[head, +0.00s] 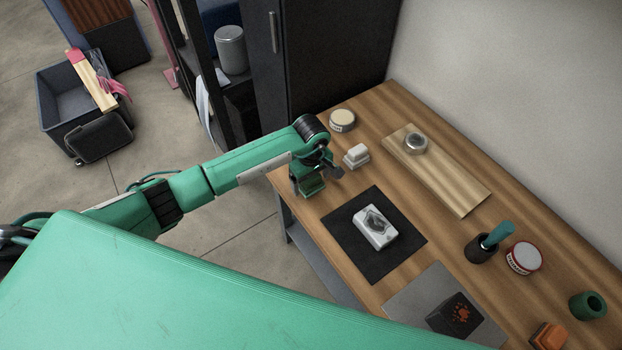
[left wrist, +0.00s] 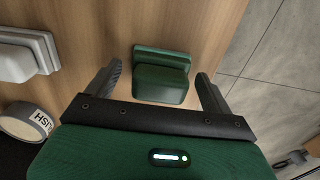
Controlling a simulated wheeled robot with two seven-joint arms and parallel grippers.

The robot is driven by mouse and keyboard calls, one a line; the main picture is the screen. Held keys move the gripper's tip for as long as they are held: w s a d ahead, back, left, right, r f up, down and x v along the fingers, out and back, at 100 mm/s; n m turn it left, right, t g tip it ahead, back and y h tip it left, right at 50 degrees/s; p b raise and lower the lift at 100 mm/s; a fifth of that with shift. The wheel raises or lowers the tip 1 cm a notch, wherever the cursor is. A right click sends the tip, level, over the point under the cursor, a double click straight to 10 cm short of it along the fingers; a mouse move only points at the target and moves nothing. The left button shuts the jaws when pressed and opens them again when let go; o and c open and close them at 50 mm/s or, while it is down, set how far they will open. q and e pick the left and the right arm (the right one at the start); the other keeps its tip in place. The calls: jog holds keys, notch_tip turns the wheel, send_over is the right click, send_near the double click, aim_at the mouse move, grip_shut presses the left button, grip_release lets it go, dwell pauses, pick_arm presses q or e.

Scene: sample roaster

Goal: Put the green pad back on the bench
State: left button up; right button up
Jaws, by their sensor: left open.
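The green pad (left wrist: 163,75), a dark green block on a wider base, appears to rest on the wooden bench (left wrist: 90,20) close to its edge. My left gripper (left wrist: 160,72) is open, with one finger on each side of the pad and a visible gap on both sides. In the head view my left gripper (head: 313,178) is low over the bench's left edge, and largely hides the pad there. The bench (head: 370,100) runs along the wall. My right gripper is not in view.
A white block (head: 356,155) and a cream-topped tin (head: 342,121) stand close to the gripper. A black mat (head: 345,238) bears a white device (head: 375,227). A wooden board (head: 450,185) with a round metal item lies behind. A dark cabinet (head: 320,55) stands beyond the bench.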

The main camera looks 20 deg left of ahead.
pick_arm(q)
jog(key=shift+w+r, duration=0.1)
jog(key=shift+r, duration=0.35)
notch_tip(320, 180, up, 10)
jog(key=shift+r+b, duration=0.1)
jog(key=shift+b, duration=1)
jog(key=shift+r, duration=0.35)
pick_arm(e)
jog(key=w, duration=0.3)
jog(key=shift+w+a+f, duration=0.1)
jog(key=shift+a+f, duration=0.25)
